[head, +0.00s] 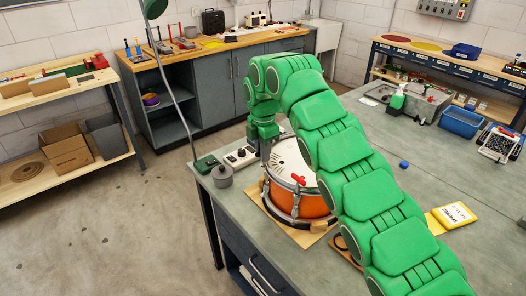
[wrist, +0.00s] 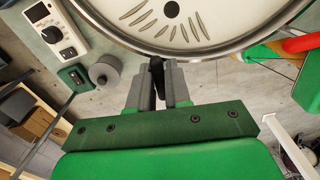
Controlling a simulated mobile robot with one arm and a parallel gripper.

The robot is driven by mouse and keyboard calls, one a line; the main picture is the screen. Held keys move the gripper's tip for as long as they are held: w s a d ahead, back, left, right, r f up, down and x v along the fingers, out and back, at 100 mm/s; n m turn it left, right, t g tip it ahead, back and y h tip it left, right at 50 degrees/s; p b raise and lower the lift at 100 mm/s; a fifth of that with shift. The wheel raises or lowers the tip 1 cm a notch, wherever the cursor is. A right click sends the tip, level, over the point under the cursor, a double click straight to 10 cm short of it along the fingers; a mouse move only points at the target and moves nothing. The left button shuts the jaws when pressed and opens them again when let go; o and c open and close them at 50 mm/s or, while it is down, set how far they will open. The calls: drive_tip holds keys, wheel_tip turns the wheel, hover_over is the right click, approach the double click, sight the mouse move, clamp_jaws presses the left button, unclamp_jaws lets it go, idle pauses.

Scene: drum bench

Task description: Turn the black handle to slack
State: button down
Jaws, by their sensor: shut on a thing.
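The black handle (wrist: 157,70) shows in the wrist view at the near rim of the drum, between my gripper's two grey fingers. My gripper (wrist: 159,80) is shut on the handle. In the head view my gripper (head: 266,150) is at the drum's back left edge, and the handle cannot be made out there. The drum has an orange shell (head: 312,205), a metal rim and a pale head (wrist: 195,22) with dark marks. My green arm hides the drum's right side in the head view.
A white device with knobs (head: 241,156) and a grey lidded pot (head: 222,176) stand left of the drum. A red piece (head: 298,180) is at the drum's front rim. A yellow booklet (head: 455,215) and a blue cap (head: 404,164) lie right of my arm.

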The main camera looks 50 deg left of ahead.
drive_tip(key=shift+r, duration=0.15)
idle(0.3)
drive_tip(key=c, duration=1.2)
unclamp_jaws()
drive_tip(key=shift+o, duration=0.2)
drive_tip(key=shift+r, duration=3.6)
drive_tip(key=shift+r, duration=0.15)
